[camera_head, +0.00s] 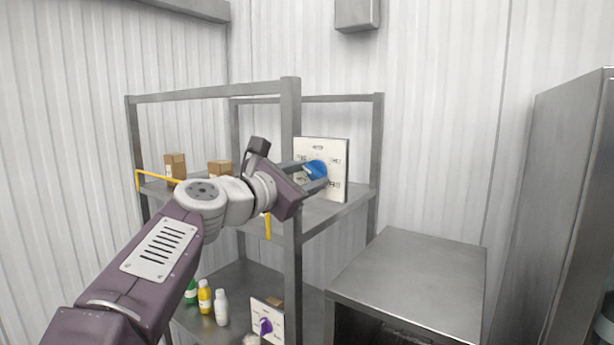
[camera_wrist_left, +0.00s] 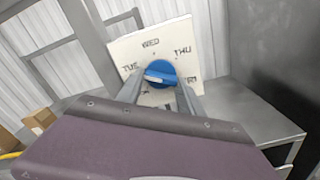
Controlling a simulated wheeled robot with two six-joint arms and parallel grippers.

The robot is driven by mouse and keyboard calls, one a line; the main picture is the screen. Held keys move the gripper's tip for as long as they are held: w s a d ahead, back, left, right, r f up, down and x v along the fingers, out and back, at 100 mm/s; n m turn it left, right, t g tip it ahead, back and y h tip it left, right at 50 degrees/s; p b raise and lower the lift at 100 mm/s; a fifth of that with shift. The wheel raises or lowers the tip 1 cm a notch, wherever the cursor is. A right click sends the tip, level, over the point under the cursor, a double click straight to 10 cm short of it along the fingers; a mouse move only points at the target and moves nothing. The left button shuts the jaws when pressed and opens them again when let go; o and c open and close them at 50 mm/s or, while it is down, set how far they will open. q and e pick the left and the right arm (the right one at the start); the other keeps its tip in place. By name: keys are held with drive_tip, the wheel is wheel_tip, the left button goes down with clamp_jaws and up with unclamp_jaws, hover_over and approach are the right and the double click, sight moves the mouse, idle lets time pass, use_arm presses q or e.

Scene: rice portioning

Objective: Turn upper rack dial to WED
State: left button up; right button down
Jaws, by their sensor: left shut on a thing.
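The upper rack dial is a blue knob (camera_head: 315,169) on a white panel (camera_head: 336,188) standing on the upper shelf. In the left wrist view the blue knob (camera_wrist_left: 163,72) sits mid-panel, with WED above it, TUE to its left, THU to its upper right and FRI at lower right. A pale mark on the knob lies on its left side, toward TUE. My left gripper (camera_head: 314,176) reaches in from the left and is shut on the knob, one finger on each side. The fingers hide the panel's lower labels. My right gripper is not in view.
Grey rack posts (camera_head: 291,200) stand close beside my left wrist. Small brown boxes (camera_head: 175,165) sit on the upper shelf behind a yellow rail (camera_head: 138,180). Below are bottles (camera_head: 205,297) and a panel with a purple dial (camera_head: 266,327). A metal table (camera_head: 410,270) stands right.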

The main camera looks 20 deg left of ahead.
use_arm(q)
drive_tip(key=shift+m+b, duration=0.7)
drive_tip(key=shift+m, duration=0.4)
drive_tip(key=m+b, duration=0.1)
drive_tip(key=m, duration=0.2)
drive_tip(key=shift+a+m+b, duration=0.1)
drive_tip(key=shift+m+b, duration=0.2)
drive_tip(key=shift+b, duration=0.05)
drive_tip(key=m+b, duration=0.1)
drive_tip(key=m, duration=0.2)
drive_tip(key=m+b, duration=0.1)
drive_tip(key=m, duration=0.1)
drive_tip(key=shift+r+m, duration=0.2)
drive_tip(key=shift+m, duration=0.2)
drive_tip(key=o, duration=1.4)
drive_tip(key=shift+w, duration=0.1)
